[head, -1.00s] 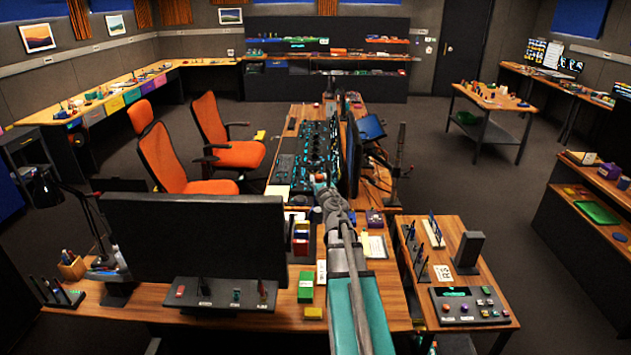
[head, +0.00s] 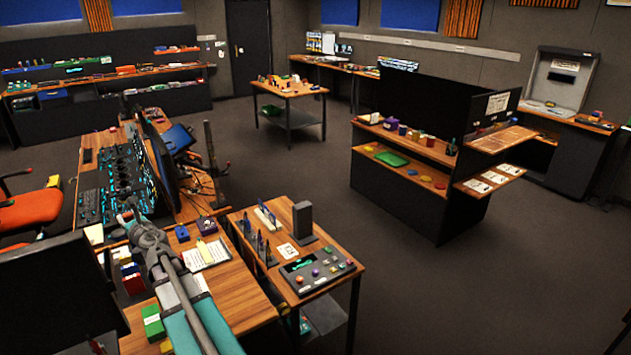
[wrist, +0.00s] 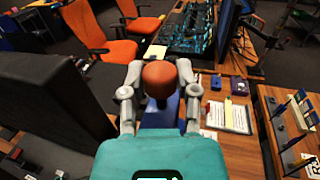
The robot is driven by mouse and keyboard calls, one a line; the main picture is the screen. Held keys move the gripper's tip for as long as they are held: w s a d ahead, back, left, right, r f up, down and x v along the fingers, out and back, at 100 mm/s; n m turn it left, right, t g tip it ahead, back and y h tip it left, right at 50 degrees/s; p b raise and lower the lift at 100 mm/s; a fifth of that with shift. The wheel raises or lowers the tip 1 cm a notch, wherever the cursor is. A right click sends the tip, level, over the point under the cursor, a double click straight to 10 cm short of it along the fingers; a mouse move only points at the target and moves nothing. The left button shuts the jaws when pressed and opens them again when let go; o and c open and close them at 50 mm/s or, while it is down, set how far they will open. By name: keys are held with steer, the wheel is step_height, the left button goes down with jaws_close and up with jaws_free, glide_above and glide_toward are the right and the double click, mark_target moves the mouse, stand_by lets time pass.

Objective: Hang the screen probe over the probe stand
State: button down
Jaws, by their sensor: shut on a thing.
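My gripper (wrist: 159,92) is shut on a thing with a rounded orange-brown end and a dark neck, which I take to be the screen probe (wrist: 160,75). It sits between the two grey fingertips, above the desk. In the head view my gripper (head: 132,222) is small, over the desk beside the console, and the held thing is hard to make out there. I cannot tell for sure which thing is the probe stand. Upright racks with blue and dark slim items (head: 262,240) stand on the small side table (head: 238,218), to the right of my gripper.
A dark upright block (head: 302,219) and a button panel (head: 318,269) share the side table. A clipboard (head: 205,254) lies on the desk. A monitor (head: 60,295) stands at the left. Floor (head: 420,290) is clear to the right, before a dark shelf unit (head: 400,205).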

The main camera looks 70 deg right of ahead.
steer(key=shift+f+b, duration=2.35)
steer(key=shift+f, duration=0.55)
steer(key=shift+d, duration=0.1)
